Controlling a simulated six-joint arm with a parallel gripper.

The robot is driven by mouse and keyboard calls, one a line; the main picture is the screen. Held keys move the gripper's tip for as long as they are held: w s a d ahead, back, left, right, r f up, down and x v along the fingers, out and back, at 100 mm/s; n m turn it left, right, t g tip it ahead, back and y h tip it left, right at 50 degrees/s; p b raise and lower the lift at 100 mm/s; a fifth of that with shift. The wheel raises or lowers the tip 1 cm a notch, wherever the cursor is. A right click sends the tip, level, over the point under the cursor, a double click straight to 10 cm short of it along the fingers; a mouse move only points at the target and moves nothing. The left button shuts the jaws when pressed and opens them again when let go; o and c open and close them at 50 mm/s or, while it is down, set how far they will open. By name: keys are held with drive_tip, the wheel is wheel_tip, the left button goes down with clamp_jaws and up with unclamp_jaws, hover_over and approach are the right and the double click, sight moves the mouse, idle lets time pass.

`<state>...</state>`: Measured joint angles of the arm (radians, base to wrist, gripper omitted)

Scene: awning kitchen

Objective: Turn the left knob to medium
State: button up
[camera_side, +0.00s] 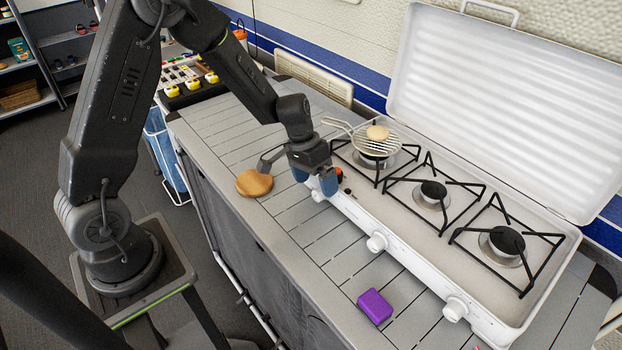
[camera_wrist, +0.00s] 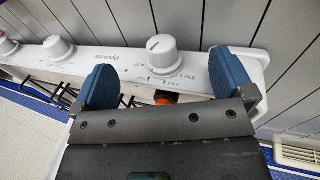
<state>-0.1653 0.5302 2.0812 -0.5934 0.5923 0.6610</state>
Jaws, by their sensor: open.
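The white stove (camera_side: 350,205) has three white knobs along its front panel. The left knob (camera_wrist: 160,55) shows in the wrist view between and beyond my blue fingertips, with a short dark mark on its face. In the side view it is partly hidden by my gripper (camera_side: 315,183). My gripper is open, and its fingers (camera_wrist: 166,80) are spread to either side of the knob. I cannot tell whether they touch it. The middle knob (camera_side: 377,242) and right knob (camera_side: 455,308) stand apart from my gripper.
A wire pan (camera_side: 370,143) with a round pale item (camera_side: 378,132) sits over the left burner. A wooden disc (camera_side: 254,183) lies left of my gripper, and a purple block (camera_side: 375,306) lies in front of the stove. The open lid (camera_side: 500,110) stands behind the burners.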

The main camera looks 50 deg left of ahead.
drive_tip(key=v, duration=0.4)
drive_tip(key=shift+d+r, duration=0.15)
idle(0.4)
drive_tip(key=y, duration=0.7)
hover_over(319, 192)
drive_tip(key=d, duration=0.2)
drive_tip(key=shift+x, duration=3.55)
drive_tip(key=shift+s, duration=0.15)
drive_tip(key=shift+c, duration=0.2)
drive_tip(key=c, duration=1.3)
